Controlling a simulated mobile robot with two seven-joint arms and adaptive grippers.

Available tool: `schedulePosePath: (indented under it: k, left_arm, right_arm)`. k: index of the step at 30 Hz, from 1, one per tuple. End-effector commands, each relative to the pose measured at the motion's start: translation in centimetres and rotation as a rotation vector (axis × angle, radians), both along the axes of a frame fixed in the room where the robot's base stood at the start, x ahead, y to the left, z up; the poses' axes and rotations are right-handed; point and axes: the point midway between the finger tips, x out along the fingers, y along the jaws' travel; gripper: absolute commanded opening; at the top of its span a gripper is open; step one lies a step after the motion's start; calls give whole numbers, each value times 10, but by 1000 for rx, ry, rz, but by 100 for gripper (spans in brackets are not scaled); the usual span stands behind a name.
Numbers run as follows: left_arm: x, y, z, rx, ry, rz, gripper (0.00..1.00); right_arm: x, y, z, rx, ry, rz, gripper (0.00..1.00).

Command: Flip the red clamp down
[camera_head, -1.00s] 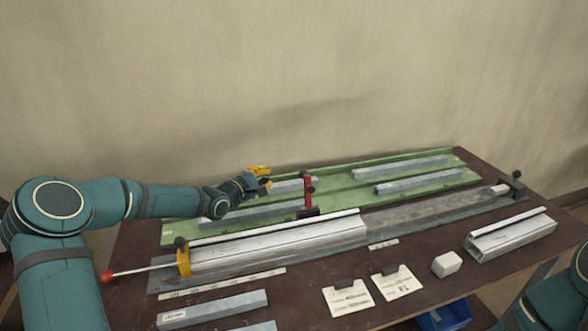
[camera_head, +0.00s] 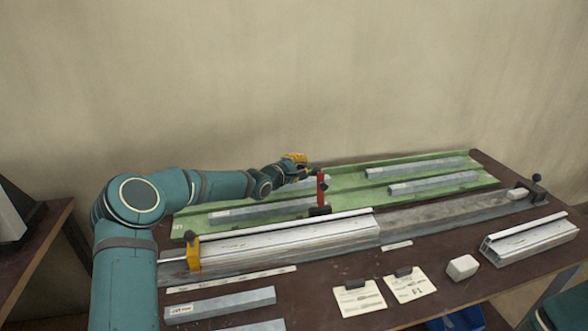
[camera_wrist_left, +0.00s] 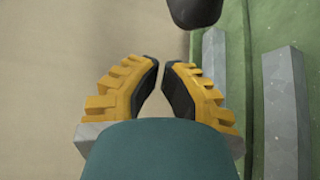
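The red clamp (camera_head: 322,190) stands upright in the head view, behind the far edge of the long aluminium profile (camera_head: 290,237). A dark knob shows near its top. My left gripper (camera_head: 305,168), with yellow fingers, is just left of the clamp's top and seems close to it; I cannot tell if they touch. In the left wrist view the gripper (camera_wrist_left: 162,68) is open with a small gap between its tips and nothing in it. A dark rounded knob (camera_wrist_left: 195,12) shows beyond the tips, apart from them, likely the clamp's. My right gripper is out of view.
A yellow clamp (camera_head: 193,252) stands at the profile's left end. A green tray (camera_head: 345,192) with several grey bars lies behind. A short profile (camera_head: 530,238), a white block (camera_head: 462,267) and two paper cards (camera_head: 359,297) lie right and in front.

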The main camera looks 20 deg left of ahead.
Motion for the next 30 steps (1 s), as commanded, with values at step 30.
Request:
schedulePosePath:
  k: [30]
  left_arm:
    - [-20,-16,8,14,-21,4,0]
  right_arm:
    - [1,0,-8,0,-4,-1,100]
